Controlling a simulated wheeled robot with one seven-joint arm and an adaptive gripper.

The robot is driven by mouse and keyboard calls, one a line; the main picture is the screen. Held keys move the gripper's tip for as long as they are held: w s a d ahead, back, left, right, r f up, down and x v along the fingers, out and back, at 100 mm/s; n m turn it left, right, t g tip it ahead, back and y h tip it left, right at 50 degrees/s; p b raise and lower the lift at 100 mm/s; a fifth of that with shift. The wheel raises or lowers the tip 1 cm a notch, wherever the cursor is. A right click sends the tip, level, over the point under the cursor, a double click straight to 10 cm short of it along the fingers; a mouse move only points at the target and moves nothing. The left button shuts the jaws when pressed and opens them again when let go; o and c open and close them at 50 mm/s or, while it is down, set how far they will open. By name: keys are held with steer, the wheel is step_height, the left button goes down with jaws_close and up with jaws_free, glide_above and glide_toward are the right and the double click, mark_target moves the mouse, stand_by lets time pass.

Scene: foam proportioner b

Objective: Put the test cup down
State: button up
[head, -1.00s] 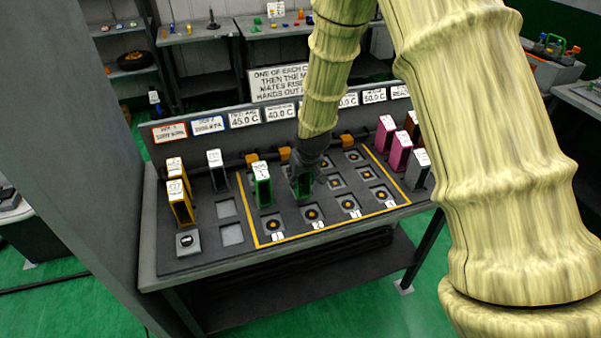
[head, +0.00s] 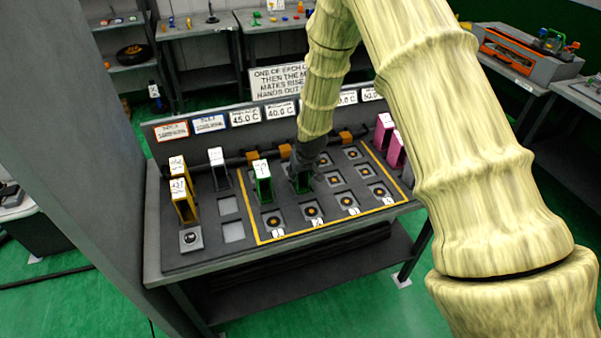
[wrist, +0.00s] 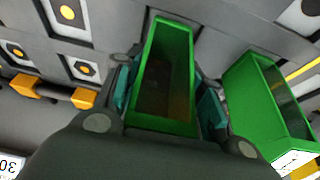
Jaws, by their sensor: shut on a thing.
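A green open-topped test cup (wrist: 165,75) is between the two fingers of my gripper (wrist: 168,98) in the wrist view. My gripper is shut on it. In the head view my gripper (head: 303,172) is low over the yellow-outlined grid, and the held cup (head: 304,185) shows only partly below it. The cup looks upright, but I cannot tell whether its base touches the board. A second green cup (head: 263,186) with a white label stands just to the left; it also shows at the right of the wrist view (wrist: 268,98).
The grid has several dark sockets with orange centres (head: 311,211). Yellow cups (head: 183,204) and a grey cup (head: 218,172) stand at the left, pink cups (head: 385,132) at the right. Temperature signs (head: 245,117) line the board's back, with orange blocks (head: 284,151) before them.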

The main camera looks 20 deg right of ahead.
steer(key=o, duration=1.3)
steer(key=shift+f, duration=0.1)
steer(key=shift+c, duration=0.2)
steer(key=shift+r, duration=0.2)
steer(key=b+v, duration=0.3)
steer(key=v, duration=0.9)
steer(key=shift+f, duration=0.1)
